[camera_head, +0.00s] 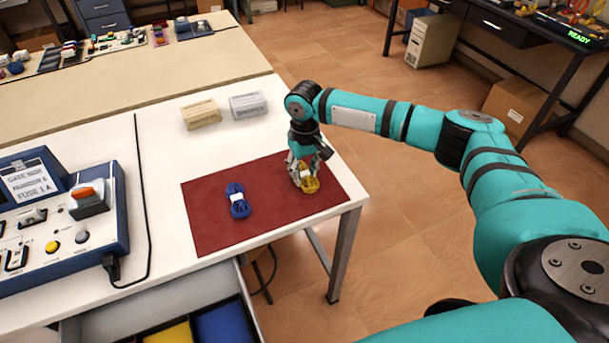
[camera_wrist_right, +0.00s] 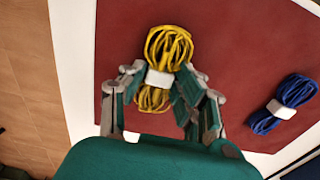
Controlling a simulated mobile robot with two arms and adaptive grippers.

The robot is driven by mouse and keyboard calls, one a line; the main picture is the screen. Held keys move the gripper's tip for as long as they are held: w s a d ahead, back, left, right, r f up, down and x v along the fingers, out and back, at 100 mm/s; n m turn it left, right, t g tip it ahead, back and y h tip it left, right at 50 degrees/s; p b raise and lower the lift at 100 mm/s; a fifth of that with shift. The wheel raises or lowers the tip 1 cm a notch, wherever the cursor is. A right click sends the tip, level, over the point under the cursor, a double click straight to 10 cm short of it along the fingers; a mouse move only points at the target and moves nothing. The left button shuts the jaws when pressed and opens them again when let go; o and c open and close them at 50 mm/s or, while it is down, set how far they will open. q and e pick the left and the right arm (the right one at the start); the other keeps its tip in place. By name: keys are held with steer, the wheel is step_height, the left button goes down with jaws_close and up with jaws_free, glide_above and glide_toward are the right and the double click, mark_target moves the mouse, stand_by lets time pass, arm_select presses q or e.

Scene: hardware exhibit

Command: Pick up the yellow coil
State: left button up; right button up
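The yellow coil (camera_head: 311,184) is at the right part of the dark red mat (camera_head: 262,217). In the wrist view the yellow coil (camera_wrist_right: 168,48) has a white band around its middle. My right gripper (camera_head: 302,176) points down at it, and its two fingers (camera_wrist_right: 161,76) close in on both sides of the band. The gripper looks shut on the coil. Whether the coil is resting on the mat or slightly raised is hard to tell. My left gripper is not in view.
A blue coil (camera_head: 237,200) with a white band lies left on the mat. Two small boxes, beige (camera_head: 201,114) and grey (camera_head: 248,105), stand behind it. A blue control box (camera_head: 95,215) occupies the table's left. An open drawer (camera_head: 250,312) juts out in front.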

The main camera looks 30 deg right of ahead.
jaws_close()
steer(key=shift+r, duration=0.2)
